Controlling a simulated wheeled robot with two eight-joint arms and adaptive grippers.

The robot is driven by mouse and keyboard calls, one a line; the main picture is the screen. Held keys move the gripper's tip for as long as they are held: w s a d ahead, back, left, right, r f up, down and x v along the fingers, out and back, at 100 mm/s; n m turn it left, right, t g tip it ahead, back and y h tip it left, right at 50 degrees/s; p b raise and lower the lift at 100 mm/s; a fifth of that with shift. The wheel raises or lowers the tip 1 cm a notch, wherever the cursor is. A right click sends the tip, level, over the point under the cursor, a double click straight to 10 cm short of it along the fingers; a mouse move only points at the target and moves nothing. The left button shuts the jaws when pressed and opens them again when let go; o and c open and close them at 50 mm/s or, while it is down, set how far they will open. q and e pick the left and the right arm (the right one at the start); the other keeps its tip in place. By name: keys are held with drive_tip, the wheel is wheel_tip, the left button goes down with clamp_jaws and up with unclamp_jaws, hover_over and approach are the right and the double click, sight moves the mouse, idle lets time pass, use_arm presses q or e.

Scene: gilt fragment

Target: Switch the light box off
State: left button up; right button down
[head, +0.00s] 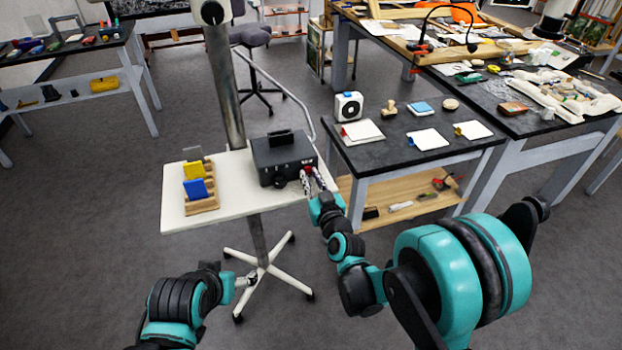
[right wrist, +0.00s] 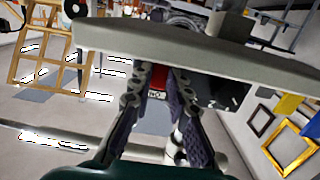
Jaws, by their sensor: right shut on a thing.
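The light box (head: 285,157) is a black box on a small white stand table, with a round black knob on its front. My right gripper (head: 312,181) is at the box's front right corner. In the right wrist view, its fingers (right wrist: 160,92) are closed around a red switch (right wrist: 158,77) with a small lettered label at it. The fingers hide part of the switch, so its position cannot be told. My left gripper (head: 246,281) shows small, low by the stand's legs; its fingers are unclear.
On the white stand table (head: 235,205), a wooden rack (head: 202,206) holds grey, yellow and blue plates left of the box. A black-topped table (head: 385,155) with white cards stands close on the right. Open floor lies to the left.

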drive_tip(key=c, duration=1.4)
unclamp_jaws()
drive_tip(key=shift+c, duration=0.2)
drive_tip(key=shift+s, duration=0.15)
drive_tip(key=v, duration=1.1)
drive_tip(key=shift+s, duration=0.35)
drive_tip(key=shift+d, duration=0.1)
drive_tip(key=s+d+f+m+g+h, duration=0.1)
drive_tip(key=s+d+g+h, duration=0.1)
drive_tip(key=s+d+g, duration=0.2)
drive_tip(key=s+d+f+m+g+h, duration=0.2)
drive_tip(key=s+d+g, duration=0.3)
drive_tip(key=s+d, duration=0.5)
drive_tip(key=s+h, duration=0.1)
drive_tip(key=s, duration=0.1)
drive_tip(key=shift+s+m, duration=0.3)
drive_tip(key=shift+s, duration=0.1)
